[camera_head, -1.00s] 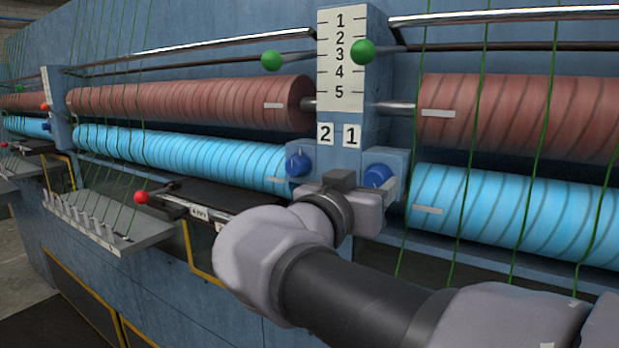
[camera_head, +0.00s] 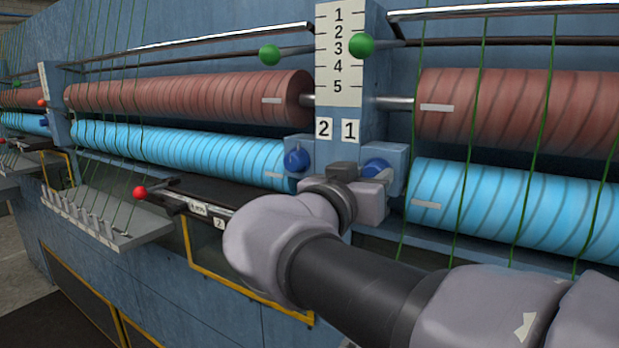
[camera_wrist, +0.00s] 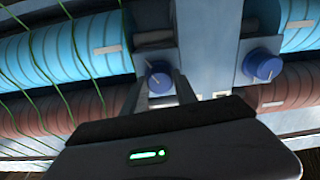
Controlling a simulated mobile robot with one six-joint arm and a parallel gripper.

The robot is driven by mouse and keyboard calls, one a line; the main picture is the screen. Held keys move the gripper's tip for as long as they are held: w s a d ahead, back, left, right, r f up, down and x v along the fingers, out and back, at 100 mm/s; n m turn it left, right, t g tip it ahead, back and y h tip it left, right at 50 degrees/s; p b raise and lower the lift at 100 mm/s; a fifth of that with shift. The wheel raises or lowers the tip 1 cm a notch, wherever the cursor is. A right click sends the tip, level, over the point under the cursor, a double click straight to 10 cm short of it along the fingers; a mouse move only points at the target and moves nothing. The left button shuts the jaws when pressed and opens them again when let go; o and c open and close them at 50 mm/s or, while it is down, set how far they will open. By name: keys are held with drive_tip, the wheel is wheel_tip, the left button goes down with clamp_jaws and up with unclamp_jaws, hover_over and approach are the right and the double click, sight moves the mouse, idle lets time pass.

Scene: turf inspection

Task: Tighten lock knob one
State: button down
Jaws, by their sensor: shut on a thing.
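Lock knob one (camera_head: 376,166) is the blue knob below the label 1 (camera_head: 349,130) on the right side of the blue post. In the wrist view, which shows the machine upside down, this knob (camera_wrist: 160,80) sits between my two fingers. My gripper (camera_head: 384,178) is shut on it, hiding its lower part in the head view. The other blue knob (camera_head: 297,160), below the label 2 (camera_head: 323,128), stands free to the left. It also shows in the wrist view (camera_wrist: 262,66).
Red rollers (camera_head: 190,101) and blue rollers (camera_head: 190,152) run along both sides of the post. Green yarns (camera_head: 516,190) hang close at the right. A red-tipped lever (camera_head: 140,193) sticks out at the left. The scale plate (camera_head: 341,60) is above.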

drive_tip(key=n+b, duration=0.4)
drive_tip(key=n, duration=1)
drive_tip(key=n+p, duration=0.1)
drive_tip(key=n, duration=0.3)
drive_tip(key=n+p, duration=0.2)
drive_tip(key=n, duration=0.2)
drive_tip(key=shift+r+n, duration=0.1)
drive_tip(key=shift+n, duration=0.2)
drive_tip(key=n+p, duration=0.2)
drive_tip(key=n, duration=0.2)
drive_tip(key=shift+p, duration=0.3)
drive_tip(key=shift+n+p, duration=0.75)
drive_tip(key=shift+n, duration=0.85)
